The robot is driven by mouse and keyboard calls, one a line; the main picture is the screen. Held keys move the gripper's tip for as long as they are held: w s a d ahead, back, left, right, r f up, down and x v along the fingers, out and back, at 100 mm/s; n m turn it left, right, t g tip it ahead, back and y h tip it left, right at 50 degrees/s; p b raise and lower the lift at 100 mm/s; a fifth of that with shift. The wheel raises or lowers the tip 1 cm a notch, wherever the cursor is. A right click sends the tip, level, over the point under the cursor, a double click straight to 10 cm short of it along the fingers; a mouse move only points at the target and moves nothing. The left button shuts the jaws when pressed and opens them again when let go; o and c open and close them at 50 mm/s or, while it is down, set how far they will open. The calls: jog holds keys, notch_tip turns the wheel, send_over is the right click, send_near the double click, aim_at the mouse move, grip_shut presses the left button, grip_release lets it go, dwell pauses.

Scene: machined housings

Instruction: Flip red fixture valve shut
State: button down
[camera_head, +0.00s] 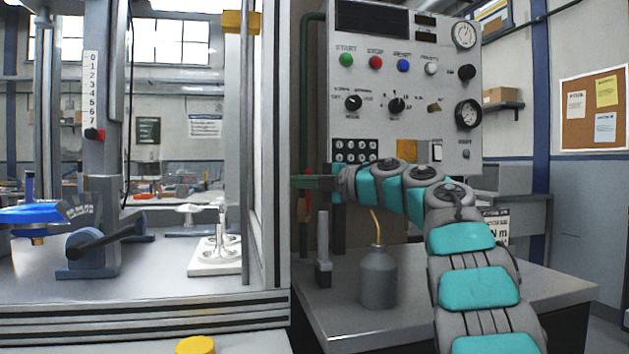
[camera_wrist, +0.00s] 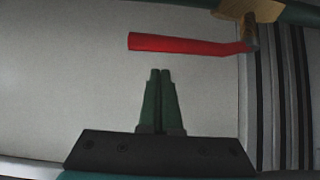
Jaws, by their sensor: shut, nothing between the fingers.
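The red valve handle (camera_wrist: 185,45) shows in the wrist view as a bar lying roughly across the picture. Its right end meets a brass-coloured valve body (camera_wrist: 250,12) on a dark green pipe (camera_wrist: 300,14). My gripper (camera_wrist: 160,72) is shut and empty, its green fingertips a little below the handle in the picture. I see a gap between the tips and the handle in that view. In the head view my gripper (camera_head: 296,182) points left at the frame post beside the green pipe (camera_head: 306,110).
A control panel (camera_head: 405,75) with knobs and gauges stands behind my arm. A grey oil can (camera_head: 379,280) with a thin spout stands on the grey bench (camera_head: 470,285) below. The machine's frame post (camera_head: 270,120) is close left of my gripper.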

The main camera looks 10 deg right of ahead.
aim_at(308, 191)
jog(key=shift+w+d, duration=0.25)
jog(key=shift+d, duration=0.75)
jog(key=shift+w+d, duration=0.2)
jog(key=shift+d, duration=0.75)
